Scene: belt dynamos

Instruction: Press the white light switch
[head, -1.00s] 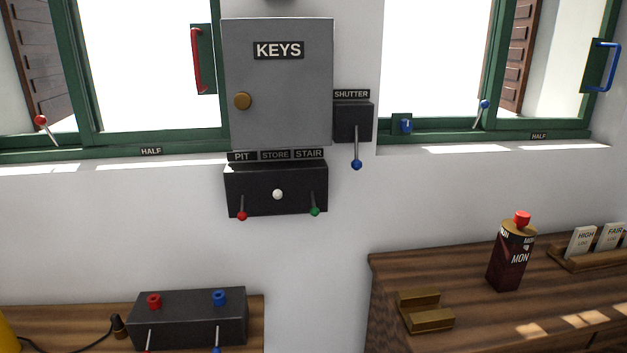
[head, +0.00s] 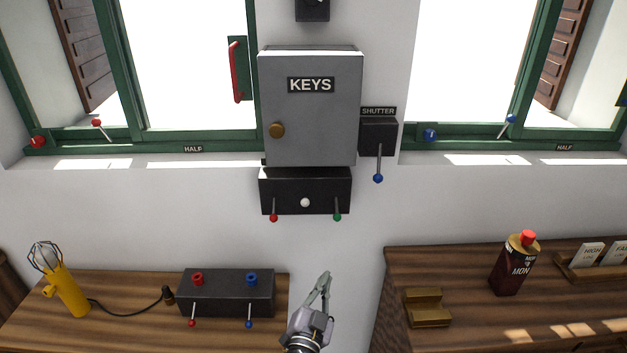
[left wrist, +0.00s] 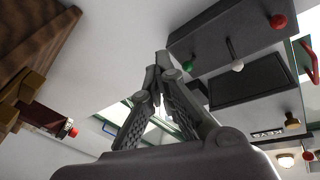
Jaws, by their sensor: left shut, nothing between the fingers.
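The white light switch (head: 305,202) is the middle knob on a black switch box (head: 290,180) on the wall, below the grey KEYS cabinet. A red-tipped lever (head: 273,217) is to its left and a green-tipped lever (head: 337,217) to its right. My left gripper (head: 325,277) is shut and empty, below the box and apart from it. In the left wrist view the shut fingers (left wrist: 161,58) point up beside the box, and the white knob (left wrist: 238,66) shows to their right. My right gripper is not in view.
The KEYS cabinet (head: 310,120) hangs just above the box, with the blue-tipped SHUTTER lever (head: 378,178) to its right. A black box (head: 226,292) and yellow lamp (head: 66,292) stand on the left bench. A canister (head: 515,265) stands on the right bench. The wall below the switch box is clear.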

